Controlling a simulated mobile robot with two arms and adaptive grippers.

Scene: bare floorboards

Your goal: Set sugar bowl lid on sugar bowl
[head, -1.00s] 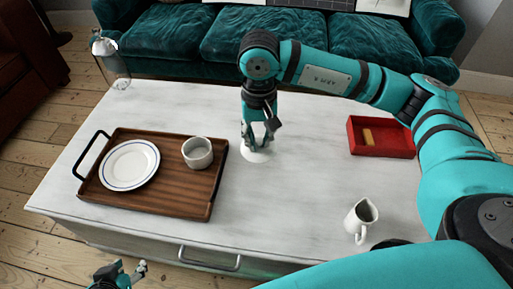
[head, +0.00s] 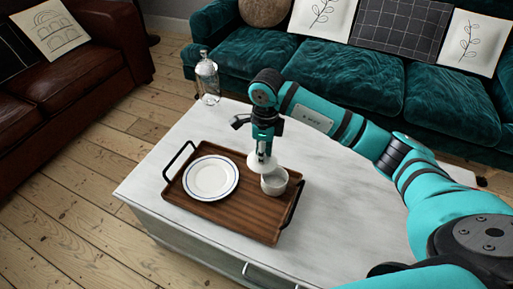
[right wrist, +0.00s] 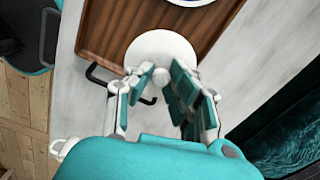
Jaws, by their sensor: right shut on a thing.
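The sugar bowl (head: 275,181) is a small white cup standing on the right part of a brown wooden tray (head: 243,217). My right gripper (head: 263,155) points down and is shut on the knob of the white sugar bowl lid (head: 260,165). The lid is level above the tray, overlapping the bowl's back left rim in the head view; whether they touch I cannot tell. In the right wrist view the round lid (right wrist: 163,47) lies beyond the fingertips (right wrist: 153,82). The bowl is hidden there. My left gripper is out of view.
A white plate with a blue ring (head: 211,178) is on the tray's left part. The tray has black handles. The pale table top (head: 345,222) is bare to the right of the tray.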

